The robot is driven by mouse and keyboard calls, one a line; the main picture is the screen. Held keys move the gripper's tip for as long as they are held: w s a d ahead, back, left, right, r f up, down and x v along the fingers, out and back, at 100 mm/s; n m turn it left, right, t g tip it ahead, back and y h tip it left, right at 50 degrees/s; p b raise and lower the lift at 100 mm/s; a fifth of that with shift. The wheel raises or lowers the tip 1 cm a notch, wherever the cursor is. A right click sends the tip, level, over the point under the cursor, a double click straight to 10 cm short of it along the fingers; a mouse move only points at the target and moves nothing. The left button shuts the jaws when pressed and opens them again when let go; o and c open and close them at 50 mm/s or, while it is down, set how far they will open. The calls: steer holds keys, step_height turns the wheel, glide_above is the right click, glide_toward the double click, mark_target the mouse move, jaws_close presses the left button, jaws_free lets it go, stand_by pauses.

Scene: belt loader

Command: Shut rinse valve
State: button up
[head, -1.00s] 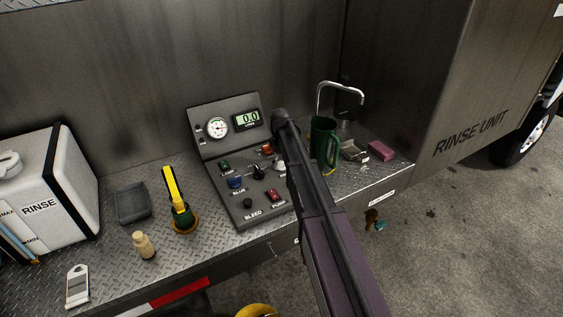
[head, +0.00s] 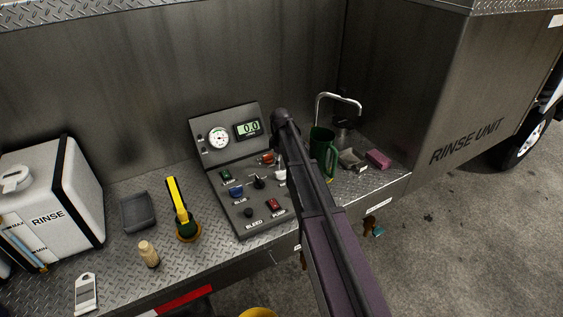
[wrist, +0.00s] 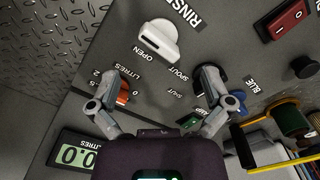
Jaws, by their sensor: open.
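A white knob (wrist: 160,40) sits on the grey control panel, beside the label RINSE, in the upper middle of the wrist view. The word OPEN is printed near its lower left side; its exact setting is hard to tell. In the head view the white knob (head: 281,175) shows partly behind my arm. My gripper (wrist: 160,88) is open and empty over the panel, its fingers spread. The white knob lies beyond the fingertips, apart from them. The left finger is over an orange knob (wrist: 122,91), the right finger by a black knob (wrist: 205,78). The head view hides my fingers behind my arm.
A red rocker switch (wrist: 290,18) and a blue knob (wrist: 238,97) are on the same panel. A green mug (head: 323,149) and a metal spout (head: 338,97) stand right of it. A yellow-handled brush (head: 179,205) stands left of it.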

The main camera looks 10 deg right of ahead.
steer(key=shift+r+p, duration=4.2)
steer(key=shift+r, duration=0.35)
steer(key=s+f+m+b, duration=0.3)
steer(key=s+m, duration=0.3)
steer(key=s, duration=0.8)
steer(key=s+f+m+b, duration=0.4)
steer(key=s+m, duration=0.2)
steer(key=s, duration=0.9)
steer(key=shift+s+f, duration=0.15)
steer(key=shift+f, duration=0.1)
steer(key=shift+d, duration=0.1)
